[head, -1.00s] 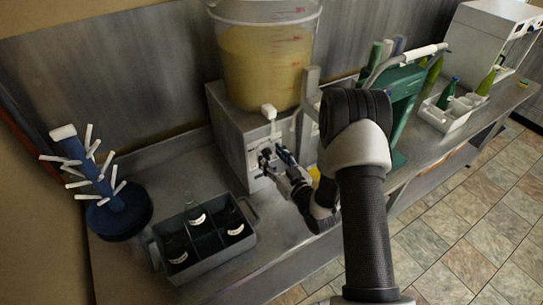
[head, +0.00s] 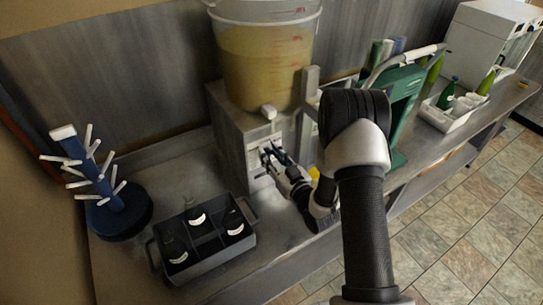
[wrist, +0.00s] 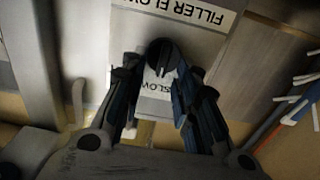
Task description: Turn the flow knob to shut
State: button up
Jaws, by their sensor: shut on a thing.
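The flow knob (wrist: 160,58) is a dark round knob with a raised grip. It sits on a pale panel under a "FILLER FLOW" label (wrist: 180,12), upside down in the wrist view. A lower label (wrist: 158,86) is partly covered and reads in part "SLOW". My gripper (wrist: 161,72) is shut on the knob, one dark finger on each side of it. In the head view my gripper (head: 273,155) reaches the front of the grey box (head: 232,130) under the bucket. The knob itself is hidden there by the fingers.
A bucket of amber liquid (head: 262,65) stands on the box, with a white tap (head: 268,112) low in front. A dark bottle crate (head: 205,250) and a blue drying tree (head: 122,215) stand to the left. A green capper (head: 405,100) and white bottle tray (head: 450,118) are right.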

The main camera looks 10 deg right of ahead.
jog(key=shift+b, duration=0.35)
jog(key=n+b, duration=0.3)
jog(key=b, duration=0.1)
jog(key=n+b, duration=0.3)
jog(key=b, duration=0.1)
jog(key=a+n+b, duration=0.1)
jog(key=n+b, duration=0.2)
jog(key=b, duration=0.1)
jog(key=shift+s+f, duration=0.2)
jog(key=shift+f, duration=0.1)
jog(key=shift+b, duration=0.3)
jog(key=o, duration=1)
jog(key=shift+o, duration=0.2)
jog(key=v, duration=0.7)
jog(key=shift+s, duration=0.2)
jog(key=shift+r, duration=0.1)
